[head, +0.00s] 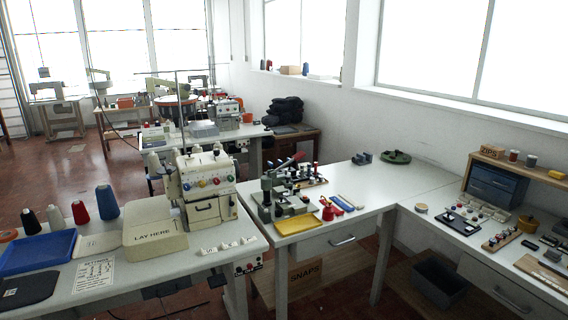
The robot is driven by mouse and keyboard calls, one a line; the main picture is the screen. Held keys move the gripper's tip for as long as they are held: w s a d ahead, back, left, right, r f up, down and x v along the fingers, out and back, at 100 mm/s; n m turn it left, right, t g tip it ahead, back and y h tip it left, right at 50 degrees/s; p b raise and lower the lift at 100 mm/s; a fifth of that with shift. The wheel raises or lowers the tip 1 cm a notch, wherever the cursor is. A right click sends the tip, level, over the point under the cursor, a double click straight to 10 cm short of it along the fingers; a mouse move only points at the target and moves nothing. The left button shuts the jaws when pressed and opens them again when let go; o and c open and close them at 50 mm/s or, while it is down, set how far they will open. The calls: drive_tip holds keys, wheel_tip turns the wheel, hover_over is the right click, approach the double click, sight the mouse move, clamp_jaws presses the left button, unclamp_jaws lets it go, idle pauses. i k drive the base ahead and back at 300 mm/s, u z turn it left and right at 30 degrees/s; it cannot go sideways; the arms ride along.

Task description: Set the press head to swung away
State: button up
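A small grey-green hand press (267,196) stands on the left part of the middle white table. It has an upright column and a lever with a red grip (298,157) that points up and to the right. Its head is small in this view, and I cannot tell whether it is over the base or swung to the side. The press base (294,205) sits at the table's front left. A yellow pad (297,224) lies in front of the base. My gripper is not in view.
A cream sewing machine (205,185) with coloured dials stands left of the press. Red parts (330,209) and a blue strip (348,201) lie right of it, and a rack of small tools (310,178) behind. The table's right part is mostly clear. A drawer (345,240) is below.

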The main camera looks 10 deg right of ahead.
sight(268, 181)
drive_tip(key=z, duration=0.1)
drive_tip(key=i, duration=0.95)
drive_tip(key=u, duration=4.75)
drive_tip(key=i, duration=0.15)
drive_tip(key=z, duration=2.85)
